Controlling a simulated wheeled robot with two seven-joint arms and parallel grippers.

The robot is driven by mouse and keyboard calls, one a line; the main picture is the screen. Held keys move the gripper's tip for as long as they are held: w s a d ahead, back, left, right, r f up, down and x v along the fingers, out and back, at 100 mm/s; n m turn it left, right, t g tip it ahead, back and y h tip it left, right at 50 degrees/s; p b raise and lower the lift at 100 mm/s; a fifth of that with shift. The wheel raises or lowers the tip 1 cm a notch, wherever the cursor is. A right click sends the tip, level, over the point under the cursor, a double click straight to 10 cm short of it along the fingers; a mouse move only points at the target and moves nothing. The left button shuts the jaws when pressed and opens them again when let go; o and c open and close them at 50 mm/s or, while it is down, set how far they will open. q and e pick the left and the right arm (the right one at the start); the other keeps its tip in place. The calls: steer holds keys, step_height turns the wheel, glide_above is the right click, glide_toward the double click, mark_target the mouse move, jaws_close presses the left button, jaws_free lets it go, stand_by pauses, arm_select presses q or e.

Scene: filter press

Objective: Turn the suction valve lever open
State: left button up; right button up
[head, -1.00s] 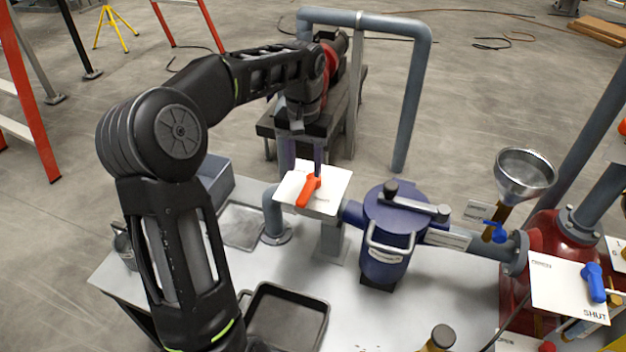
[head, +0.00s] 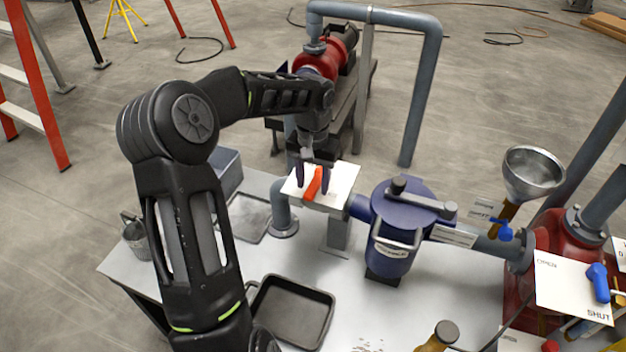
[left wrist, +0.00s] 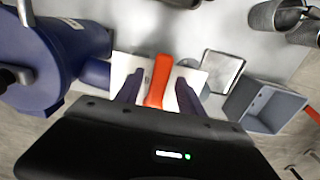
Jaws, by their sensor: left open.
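The orange suction valve lever (head: 314,184) sits on a white plate (head: 343,180) on the pipe left of the blue strainer pot. My left gripper (head: 312,185) points down over the plate, its two dark fingers open, one on each side of the lever. In the left wrist view the lever (left wrist: 159,80) stands between the open fingers (left wrist: 157,92), with a visible gap on both sides. I cannot tell exactly how low the fingertips reach. The plate's lettering is hidden or too small to read. My right gripper does not show.
The blue strainer pot (head: 392,245) stands just right of the valve. A dark tray (head: 290,312), a flat metal tray (head: 249,217) and a grey bin (head: 226,172) are on the bench. A funnel (head: 534,172) and a blue lever (head: 598,283) on another plate are at right.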

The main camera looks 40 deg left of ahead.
arm_select(q)
steer(key=shift+f, duration=0.1)
jaws_close()
stand_by(0.5)
stand_by(0.9)
